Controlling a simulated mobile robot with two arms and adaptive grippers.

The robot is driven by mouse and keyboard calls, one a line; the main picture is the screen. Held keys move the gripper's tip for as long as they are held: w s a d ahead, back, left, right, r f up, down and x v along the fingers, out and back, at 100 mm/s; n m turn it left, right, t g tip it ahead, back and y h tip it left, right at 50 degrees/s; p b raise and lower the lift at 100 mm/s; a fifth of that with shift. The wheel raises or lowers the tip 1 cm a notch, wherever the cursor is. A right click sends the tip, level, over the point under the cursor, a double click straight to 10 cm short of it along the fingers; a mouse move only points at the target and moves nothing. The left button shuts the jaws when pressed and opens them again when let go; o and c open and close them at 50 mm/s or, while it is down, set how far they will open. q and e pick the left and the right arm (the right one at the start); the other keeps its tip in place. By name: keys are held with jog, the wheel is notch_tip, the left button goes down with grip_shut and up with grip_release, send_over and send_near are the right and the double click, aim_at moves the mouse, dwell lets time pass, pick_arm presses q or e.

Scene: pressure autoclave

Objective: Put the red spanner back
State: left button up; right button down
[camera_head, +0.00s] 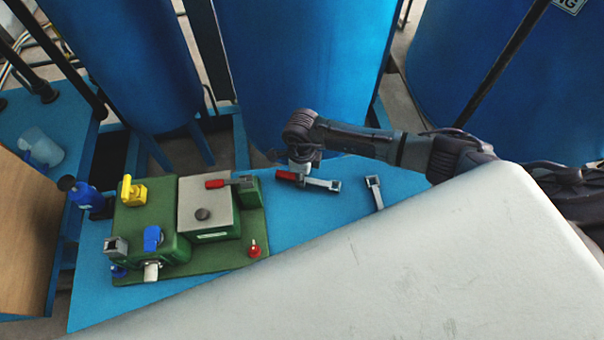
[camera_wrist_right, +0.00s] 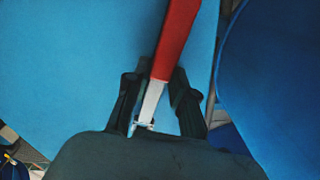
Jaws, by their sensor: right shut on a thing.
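The red spanner has a red handle (camera_head: 287,175) and a silver shank. My right gripper (camera_head: 303,162) is over the blue table and is shut on the spanner. In the right wrist view the silver shank lies between the fingers (camera_wrist_right: 158,88), and the red handle (camera_wrist_right: 178,38) points away from the palm. A grey bar with a square end (camera_head: 325,184) shows just right of the gripper; I cannot tell whether it is part of the spanner. The fingertips are small and partly hidden in the head view. My left gripper is not in view.
A green machine base (camera_head: 180,262) with a grey-topped block, a yellow part (camera_head: 132,191) and a red knob (camera_head: 254,249) stands left on the blue table (camera_head: 300,228). Another grey tool (camera_head: 374,192) lies at right. Large blue tanks (camera_head: 300,70) stand close behind.

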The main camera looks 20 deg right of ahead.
jog(key=shift+f+b, duration=0.4)
jog(key=shift+f, duration=0.1)
jog(key=c, duration=0.9)
grip_release()
jog(key=shift+r, duration=0.1)
notch_tip(320, 180, up, 12)
jog(key=shift+f, duration=0.1)
